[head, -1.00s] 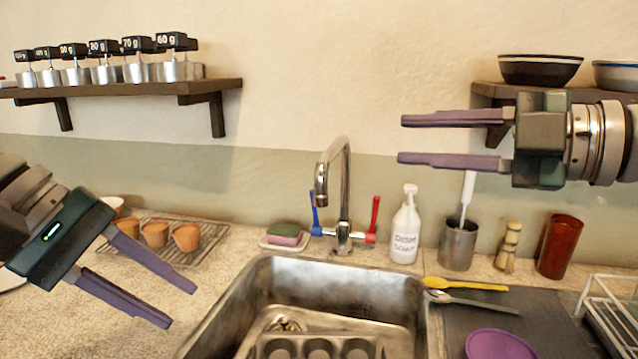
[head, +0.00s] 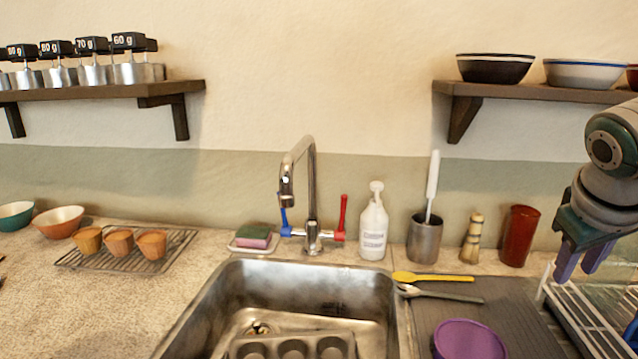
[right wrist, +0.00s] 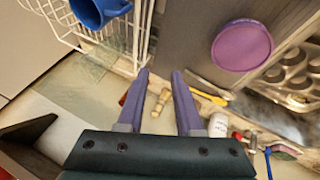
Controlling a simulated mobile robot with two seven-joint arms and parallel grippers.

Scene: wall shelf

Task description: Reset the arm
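My right gripper (head: 578,268) is at the right edge of the head view, fingers pointing down above the white dish rack. In the right wrist view its two purple fingers (right wrist: 160,84) are apart with nothing held between them. A wooden brush (right wrist: 160,102) shows beyond the fingers in that view, apart from them. My left gripper is out of the head view.
The white dish rack (head: 560,310) stands at the right, with a blue mug (right wrist: 97,10) in it. The sink (head: 225,285) and faucet (head: 312,200) are central. A red cup (head: 519,236) stands near the rack. Bowls (head: 494,70) sit on the right shelf (head: 560,93).

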